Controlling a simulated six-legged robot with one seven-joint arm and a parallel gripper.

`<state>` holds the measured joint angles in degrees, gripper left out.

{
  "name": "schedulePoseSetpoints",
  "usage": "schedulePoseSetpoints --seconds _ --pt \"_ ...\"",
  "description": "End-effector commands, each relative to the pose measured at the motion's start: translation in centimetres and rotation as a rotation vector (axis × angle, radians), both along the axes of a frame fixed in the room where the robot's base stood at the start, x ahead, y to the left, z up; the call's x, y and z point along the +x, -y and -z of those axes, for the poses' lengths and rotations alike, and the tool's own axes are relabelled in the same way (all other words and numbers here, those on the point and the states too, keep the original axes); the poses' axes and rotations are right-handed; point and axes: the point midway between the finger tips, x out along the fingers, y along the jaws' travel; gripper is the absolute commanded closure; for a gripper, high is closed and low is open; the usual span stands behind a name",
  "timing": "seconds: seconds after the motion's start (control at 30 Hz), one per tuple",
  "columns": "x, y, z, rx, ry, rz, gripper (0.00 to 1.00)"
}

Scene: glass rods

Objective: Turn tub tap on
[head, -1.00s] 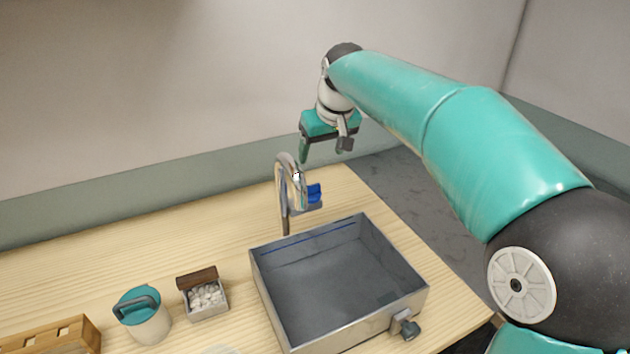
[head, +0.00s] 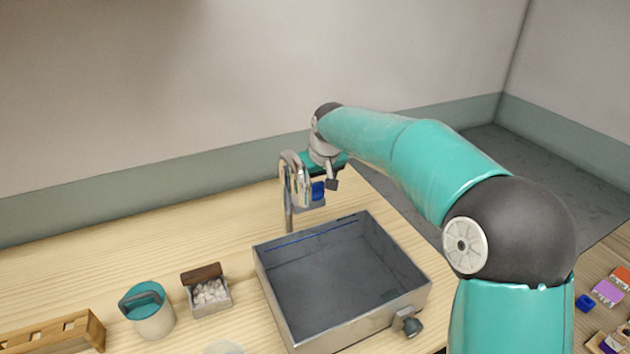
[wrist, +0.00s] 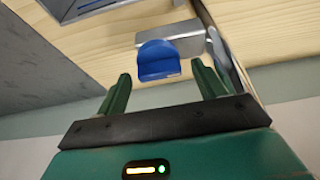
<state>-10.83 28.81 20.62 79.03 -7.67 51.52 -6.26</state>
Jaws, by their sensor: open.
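The tap (head: 287,200) is a chrome gooseneck behind the grey tub (head: 262,268), with a blue handle (head: 318,191) on its right side. In the wrist view the blue handle (wrist: 158,60) lies just beyond and between my fingertips, in front of a metal plate (wrist: 180,38). My gripper (wrist: 166,88) is open with its two green fingers apart, one to each side of the handle and nothing held. In the head view my gripper (head: 325,180) is at the tap, partly hidden behind its curved spout.
A grey valve knob (head: 411,325) is on the tub's front wall. To the left stand a box of white pebbles (head: 211,298), a teal-lidded pot (head: 150,312) and a wooden rack (head: 55,335). Several small coloured items (head: 610,292) lie at the far right.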

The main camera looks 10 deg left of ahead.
Motion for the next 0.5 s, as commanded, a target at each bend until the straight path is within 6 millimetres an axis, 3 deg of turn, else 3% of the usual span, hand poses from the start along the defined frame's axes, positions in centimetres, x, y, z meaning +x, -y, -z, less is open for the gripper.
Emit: schedulePoseSetpoints --seconds 0.1,0.33,0.5 --pt "-0.02 -0.01 -0.04 0.000 0.000 0.000 0.30" --pt "-0.03 0.00 -0.06 0.000 0.000 0.000 0.75" --pt "-0.04 0.02 -0.07 0.001 0.000 -0.004 0.75"
